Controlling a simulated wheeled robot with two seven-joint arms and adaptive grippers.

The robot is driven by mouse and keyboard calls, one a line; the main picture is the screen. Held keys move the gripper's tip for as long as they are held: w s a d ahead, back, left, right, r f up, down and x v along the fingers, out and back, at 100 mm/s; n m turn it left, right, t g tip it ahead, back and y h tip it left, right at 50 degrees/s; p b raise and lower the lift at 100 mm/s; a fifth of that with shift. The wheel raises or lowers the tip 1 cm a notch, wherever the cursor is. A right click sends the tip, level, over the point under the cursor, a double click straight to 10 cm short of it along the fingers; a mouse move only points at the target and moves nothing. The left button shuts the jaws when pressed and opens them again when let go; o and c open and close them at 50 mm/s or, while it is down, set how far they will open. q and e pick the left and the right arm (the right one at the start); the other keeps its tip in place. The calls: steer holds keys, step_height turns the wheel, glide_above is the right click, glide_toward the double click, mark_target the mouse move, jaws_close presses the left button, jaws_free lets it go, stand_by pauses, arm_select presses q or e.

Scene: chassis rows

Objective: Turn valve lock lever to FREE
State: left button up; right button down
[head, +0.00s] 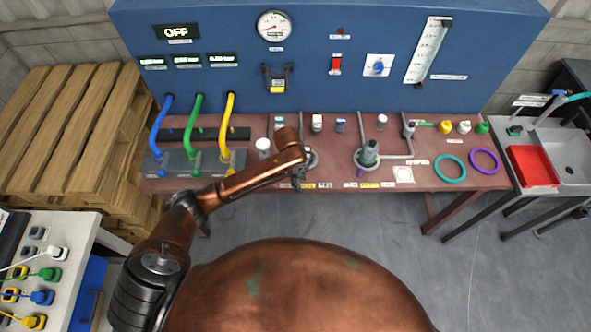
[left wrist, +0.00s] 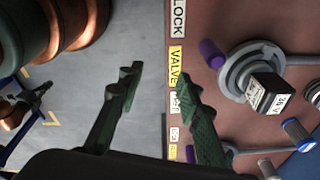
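A small purple lever (head: 360,173) juts from the flange's front side. My left gripper (head: 299,181) is at the bench's front edge, left of the purple lever.
Several capped fittings stand behind the valve, including a blue-capped one (head: 340,125). A teal ring (head: 450,180) and a purple ring (head: 485,173) lie at the bench's right. Coloured hoses (head: 198,125) rise at the left. The floor before the bench is clear.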

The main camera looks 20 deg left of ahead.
arm_select(q)
steer(key=w+a+r+m, duration=0.1)
steer(key=r, duration=0.1)
steer(key=w+a+r+y, duration=0.1)
steer(key=w, duration=0.1)
steer(key=w+a+r+m, duration=0.1)
steer(key=w+r, duration=0.1)
steer(key=shift+w+a+r+m+y, duration=0.2)
steer(key=shift+r+m+y, duration=0.1)
steer(key=shift+y, duration=0.1)
step_height(320, 180, down, 8)
steer(key=shift+r, duration=0.25)
steer(key=shift+c, duration=0.7)
jaws_close()
